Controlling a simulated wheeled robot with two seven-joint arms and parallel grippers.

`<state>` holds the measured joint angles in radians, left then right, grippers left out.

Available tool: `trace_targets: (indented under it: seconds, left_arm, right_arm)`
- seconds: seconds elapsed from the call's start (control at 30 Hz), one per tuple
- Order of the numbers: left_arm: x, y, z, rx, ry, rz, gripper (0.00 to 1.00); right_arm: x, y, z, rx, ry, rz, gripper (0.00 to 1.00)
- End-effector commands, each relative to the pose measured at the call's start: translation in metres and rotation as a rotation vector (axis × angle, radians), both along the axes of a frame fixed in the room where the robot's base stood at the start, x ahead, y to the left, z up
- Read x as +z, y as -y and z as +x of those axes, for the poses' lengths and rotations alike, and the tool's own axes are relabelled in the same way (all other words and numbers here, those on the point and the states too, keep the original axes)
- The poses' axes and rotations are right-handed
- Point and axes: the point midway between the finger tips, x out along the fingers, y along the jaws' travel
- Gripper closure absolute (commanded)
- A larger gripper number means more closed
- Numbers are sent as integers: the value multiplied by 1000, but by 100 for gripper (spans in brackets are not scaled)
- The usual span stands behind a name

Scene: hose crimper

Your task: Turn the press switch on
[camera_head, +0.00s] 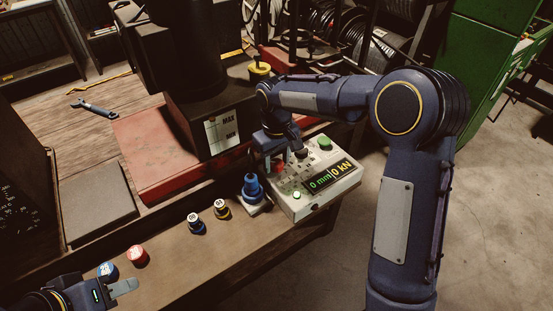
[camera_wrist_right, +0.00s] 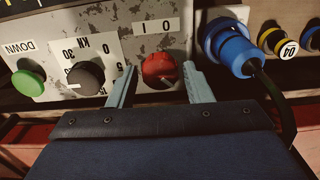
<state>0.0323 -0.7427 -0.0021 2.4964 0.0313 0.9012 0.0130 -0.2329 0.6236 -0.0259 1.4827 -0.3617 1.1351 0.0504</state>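The press control box (camera_head: 318,192) stands at the bench's right end, its display lit with "0 mm" and "0 kN". Its red rotary switch (camera_wrist_right: 158,70) sits beside "0" and "I" marks, which appear upside down in the right wrist view. A pale pointer line shows on the knob; its exact setting is hard to read. My right gripper (camera_wrist_right: 159,78) is open, with one finger on each side of the red knob; I cannot tell whether they touch it. The right gripper (camera_head: 275,150) partly covers the switch in the head view. My left gripper (camera_head: 118,289) is low at left; its opening is unclear.
A black knob (camera_wrist_right: 86,78) and green DOWN button (camera_wrist_right: 28,84) lie beside the switch. A blue plug (camera_head: 252,188) with a cable is close on the other side. Several small dies (camera_head: 196,223) and the press's red base (camera_head: 150,160) are on the bench.

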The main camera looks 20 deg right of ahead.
Motion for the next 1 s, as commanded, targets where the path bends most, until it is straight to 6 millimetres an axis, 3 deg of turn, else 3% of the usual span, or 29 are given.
trace_targets:
  seconds: [0.37,0.8,1.0]
  left_arm:
    - [0,0,0,0,0,0,64]
    - [-5,0,0,0,0,0,64]
    - [-5,0,0,0,0,0,64]
  right_arm:
    - [1,0,0,2,-1,0,44]
    - [65,0,0,2,2,1,44]
    - [77,0,0,2,-1,0,44]
